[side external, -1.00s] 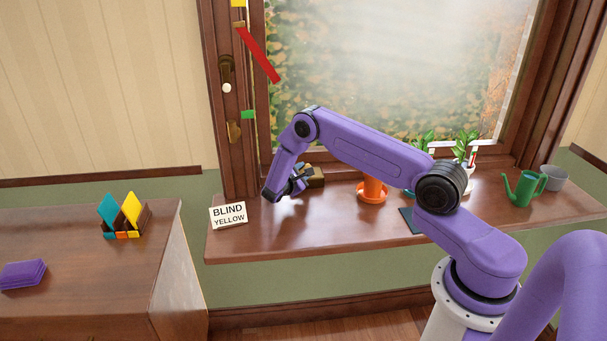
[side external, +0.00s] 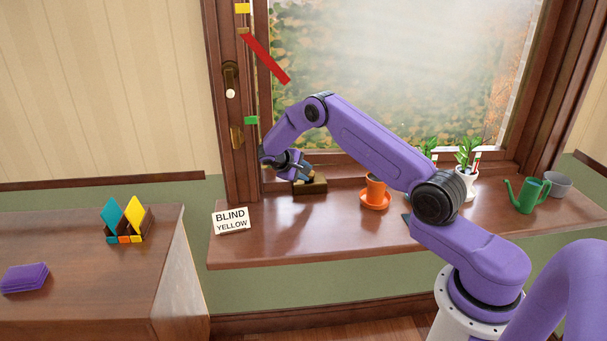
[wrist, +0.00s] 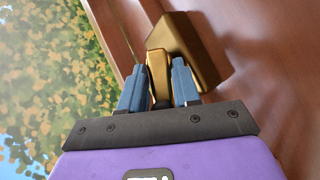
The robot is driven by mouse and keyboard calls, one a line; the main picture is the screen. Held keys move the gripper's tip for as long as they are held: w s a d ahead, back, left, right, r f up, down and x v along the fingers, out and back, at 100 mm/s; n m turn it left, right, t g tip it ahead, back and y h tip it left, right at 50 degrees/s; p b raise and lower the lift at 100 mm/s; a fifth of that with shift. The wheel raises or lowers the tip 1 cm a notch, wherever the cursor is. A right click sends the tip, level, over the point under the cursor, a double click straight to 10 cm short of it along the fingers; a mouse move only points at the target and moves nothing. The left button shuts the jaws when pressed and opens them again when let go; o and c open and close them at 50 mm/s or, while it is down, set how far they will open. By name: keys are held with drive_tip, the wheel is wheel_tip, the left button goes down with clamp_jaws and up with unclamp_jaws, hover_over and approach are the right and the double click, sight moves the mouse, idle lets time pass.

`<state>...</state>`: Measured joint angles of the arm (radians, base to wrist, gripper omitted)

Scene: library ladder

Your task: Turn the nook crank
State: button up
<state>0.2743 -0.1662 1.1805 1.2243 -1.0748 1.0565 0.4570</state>
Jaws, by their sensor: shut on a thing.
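A brass-coloured crank box (side external: 312,187) sits on the window sill beside the left window frame; it also shows in the wrist view (wrist: 196,48). A gold crank handle (wrist: 157,72) stands in front of the box. My gripper (side external: 303,168) is at the box's upper left, and its blue fingers (wrist: 158,82) are shut on this handle, one on each side. A red pointer bar (side external: 266,60) slants down to the right on the window frame, between a yellow tag (side external: 242,8) above and a green tag (side external: 251,120) below. A sign (side external: 231,220) reads "BLIND YELLOW".
An orange cup on a saucer (side external: 376,190), a potted plant (side external: 467,185), a green watering can (side external: 528,194) and a grey pot (side external: 558,184) stand along the sill. A brass fitting with a white knob (side external: 230,93) is on the frame. A cabinet (side external: 90,275) stands left.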

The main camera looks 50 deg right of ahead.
drive_tip(key=shift+d+r+m+y, duration=0.1)
drive_tip(key=shift+m+y, duration=0.5)
drive_tip(key=shift+m, duration=0.3)
drive_tip(key=o, duration=1)
drive_tip(key=shift+r, duration=0.1)
drive_tip(key=v, duration=1.7)
drive_tip(key=shift+w+r, duration=0.2)
drive_tip(key=shift+w, duration=0.05)
